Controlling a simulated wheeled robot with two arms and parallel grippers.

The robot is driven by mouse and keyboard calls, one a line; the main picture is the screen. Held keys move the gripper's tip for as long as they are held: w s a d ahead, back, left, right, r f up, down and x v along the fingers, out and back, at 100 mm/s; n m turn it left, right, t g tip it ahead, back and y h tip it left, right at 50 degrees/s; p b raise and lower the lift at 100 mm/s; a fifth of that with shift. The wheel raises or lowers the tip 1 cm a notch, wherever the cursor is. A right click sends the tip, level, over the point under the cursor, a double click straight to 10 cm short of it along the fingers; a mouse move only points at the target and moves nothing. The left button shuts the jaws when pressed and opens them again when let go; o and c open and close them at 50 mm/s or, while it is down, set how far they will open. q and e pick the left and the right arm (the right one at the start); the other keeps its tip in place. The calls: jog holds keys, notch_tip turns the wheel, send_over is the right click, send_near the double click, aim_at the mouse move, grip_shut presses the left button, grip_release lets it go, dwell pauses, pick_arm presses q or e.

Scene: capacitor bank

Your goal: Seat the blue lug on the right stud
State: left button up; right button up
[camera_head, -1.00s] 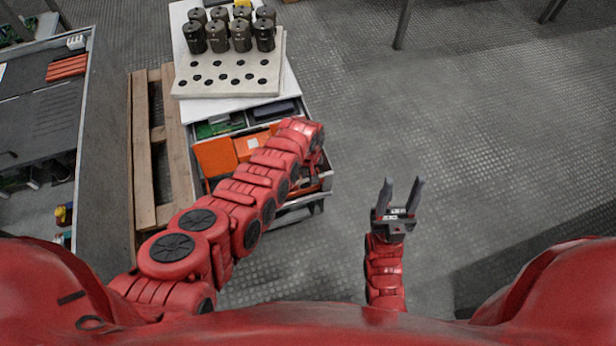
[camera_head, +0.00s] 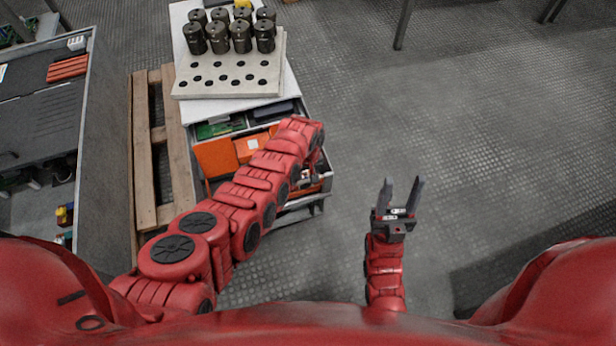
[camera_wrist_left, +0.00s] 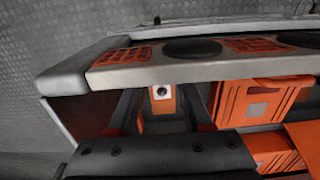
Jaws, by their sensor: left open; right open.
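I cannot make out a blue lug or the right stud in either view. In the head view, several black capacitors (camera_head: 241,36) stand upright at the back of a pale plate (camera_head: 232,90) with rows of dark holes. My left arm reaches over the open drawer below it. Its gripper (camera_head: 311,178) is mostly hidden behind the forearm. In the left wrist view, the open left gripper (camera_wrist_left: 172,112) points at an orange block with a pale round-holed face (camera_wrist_left: 162,92); contact cannot be told. My right gripper (camera_head: 401,196) is open and empty above the floor.
The drawer cabinet (camera_head: 310,208) holds orange boxes (camera_head: 214,157) and a green board (camera_head: 213,129). The left wrist view shows its orange boxes (camera_wrist_left: 258,100) too. A wooden pallet (camera_head: 145,150) and a workbench (camera_head: 40,110) stand left.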

pick_arm(q)
notch_tip(320, 180, up, 16)
jog(key=p, duration=0.3)
jog(key=shift+r, duration=0.15)
